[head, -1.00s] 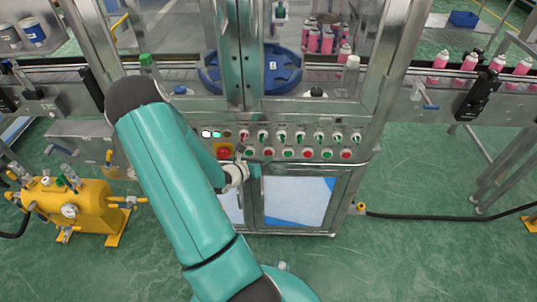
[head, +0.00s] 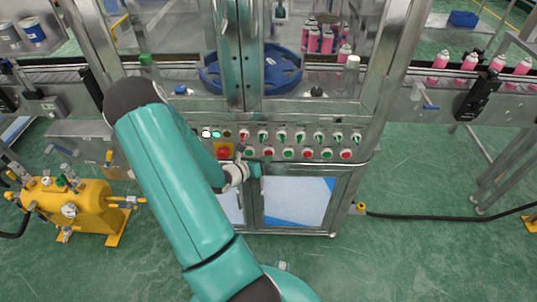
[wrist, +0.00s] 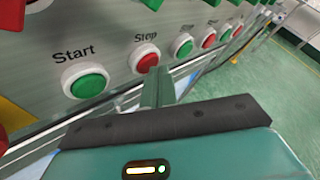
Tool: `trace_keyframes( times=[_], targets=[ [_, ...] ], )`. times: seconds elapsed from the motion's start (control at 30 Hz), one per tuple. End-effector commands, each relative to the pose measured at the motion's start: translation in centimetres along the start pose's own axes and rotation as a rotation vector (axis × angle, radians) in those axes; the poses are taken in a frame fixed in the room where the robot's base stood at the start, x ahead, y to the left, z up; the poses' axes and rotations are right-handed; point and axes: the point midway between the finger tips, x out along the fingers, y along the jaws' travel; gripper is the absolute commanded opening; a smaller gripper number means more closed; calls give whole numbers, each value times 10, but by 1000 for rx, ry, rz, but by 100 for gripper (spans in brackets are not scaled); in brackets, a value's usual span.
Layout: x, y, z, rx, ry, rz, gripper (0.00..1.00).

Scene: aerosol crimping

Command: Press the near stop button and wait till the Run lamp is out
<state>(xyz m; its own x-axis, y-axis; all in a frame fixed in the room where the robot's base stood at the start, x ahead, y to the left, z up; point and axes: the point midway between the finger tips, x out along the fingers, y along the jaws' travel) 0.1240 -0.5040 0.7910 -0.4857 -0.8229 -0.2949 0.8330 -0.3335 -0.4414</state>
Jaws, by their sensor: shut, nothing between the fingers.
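The near stop button is a red push button in a white ring under the word "Stop"; it shows in the wrist view (wrist: 145,60) and in the head view (head: 268,153). My gripper (wrist: 157,73) is shut and empty, its fingertips at the lower right edge of that button in the wrist view. Whether they touch it I cannot tell. In the head view my gripper (head: 258,168) is just below the button row. Of the lamps at the panel's left, a white lamp (head: 206,133) and a green lamp (head: 216,133) are lit. Their labels are too small to read.
The green Start button (wrist: 86,82) is left of Stop, with more green and red buttons to the right. A red emergency button (head: 223,153) on yellow is at the left. Selector switches (head: 282,137) line the row above. A yellow pump (head: 70,205) stands at lower left.

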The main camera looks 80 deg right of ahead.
Motion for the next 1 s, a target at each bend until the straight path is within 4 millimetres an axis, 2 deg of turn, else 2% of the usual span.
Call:
trace_keyframes(
  times=[0.2,0.57,1.0],
  targets=[
    [-8,-5,-5,-1,0,1,0],
    [-10,-6,-7,0,0,1,0],
    [-36,-26,-26,-2,0,1,0]
  ],
)
